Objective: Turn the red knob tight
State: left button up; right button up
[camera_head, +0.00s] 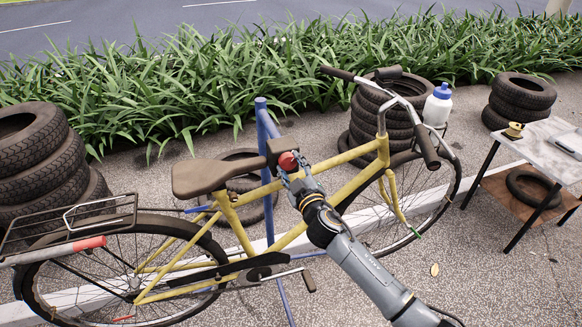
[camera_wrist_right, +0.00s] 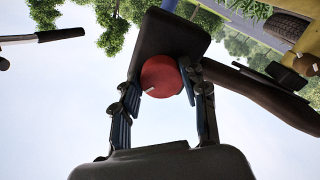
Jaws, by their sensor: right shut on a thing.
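The red knob (camera_head: 288,161) sits on the dark clamp head (camera_head: 279,147) of a blue repair stand (camera_head: 266,125), just above the yellow bicycle's frame. My right gripper (camera_head: 291,170) reaches up to it from the lower right, with its fingers at the knob. In the right wrist view the round red knob (camera_wrist_right: 161,76) has a small white mark and lies between the two fingers (camera_wrist_right: 162,88), in front of the dark clamp block (camera_wrist_right: 172,40). The right gripper is shut on the knob. My left gripper is not in view.
The yellow bicycle (camera_head: 240,200) stands around the stand, its brown saddle (camera_head: 205,177) close left of the knob. Tyre stacks (camera_head: 40,160) stand left and behind. A small table (camera_head: 535,145) stands at right.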

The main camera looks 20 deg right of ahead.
jog(key=n, duration=0.3)
jog(key=shift+d+r+n, duration=0.1)
jog(key=shift+n, duration=0.3)
jog(key=shift+n+p, duration=0.35)
jog(key=shift+n, duration=1.45)
jog(key=o, duration=1.1)
jog(key=shift+o, duration=0.2)
jog(key=shift+s, duration=0.1)
jog(key=s, duration=1.1)
jog(key=shift+s+d, duration=0.15)
jog(key=shift+s, duration=0.25)
